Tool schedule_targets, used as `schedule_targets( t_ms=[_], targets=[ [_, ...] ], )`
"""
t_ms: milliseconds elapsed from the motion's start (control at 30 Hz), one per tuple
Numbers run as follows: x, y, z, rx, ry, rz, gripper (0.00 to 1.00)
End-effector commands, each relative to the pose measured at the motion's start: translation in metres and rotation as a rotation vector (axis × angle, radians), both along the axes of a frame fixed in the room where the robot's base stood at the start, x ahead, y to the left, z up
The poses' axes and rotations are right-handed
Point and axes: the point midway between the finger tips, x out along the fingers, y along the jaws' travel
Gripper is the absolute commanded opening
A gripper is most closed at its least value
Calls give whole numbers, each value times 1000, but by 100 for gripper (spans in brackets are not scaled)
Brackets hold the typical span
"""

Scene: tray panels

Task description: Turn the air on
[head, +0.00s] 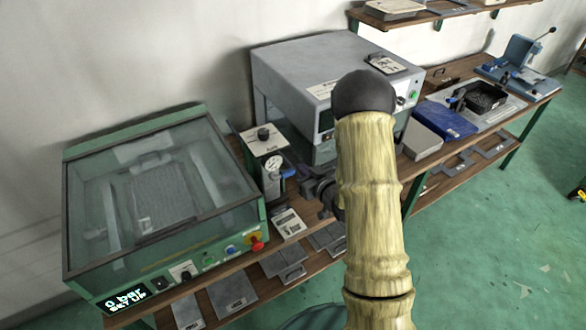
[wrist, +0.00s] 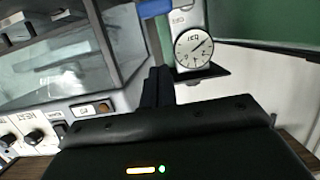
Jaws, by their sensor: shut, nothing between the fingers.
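The small air unit (head: 262,141) stands on the bench right of the glass-lidded machine, with a black knob (head: 263,134) on its label plate. Its round gauge (head: 273,164) also shows in the wrist view (wrist: 193,48). A blue part (head: 288,172) sits beside the gauge; a blue piece (wrist: 155,8) shows at the top of the wrist view. My gripper (wrist: 158,76) is shut and empty, its fingertips just below and left of the gauge in that view. In the head view my gripper (head: 305,187) is partly hidden by my arm. Whether it touches the unit I cannot tell.
The glass-lidded machine (head: 72,205) has a display (head: 126,297) reading "0 bar SET UP" and a red knob (head: 256,242). A grey machine (head: 300,65) stands behind my arm. Trays and a blue box (head: 446,120) lie along the bench. Green floor (head: 500,235) is clear at right.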

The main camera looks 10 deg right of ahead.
Motion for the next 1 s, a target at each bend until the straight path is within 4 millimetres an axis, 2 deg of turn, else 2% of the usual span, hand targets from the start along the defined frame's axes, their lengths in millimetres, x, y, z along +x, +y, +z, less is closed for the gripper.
schedule_targets(
  t_ms=[100, 400, 700, 1000],
  targets=[
    [20, 8, -3, 1, 0, 3, 0],
    [62, 21, -17, 1, 2, 1, 0],
    [60, 20, -49, 0, 2, -1, 0],
    [60, 19, -56, 1, 0, -1, 0]
  ],
)
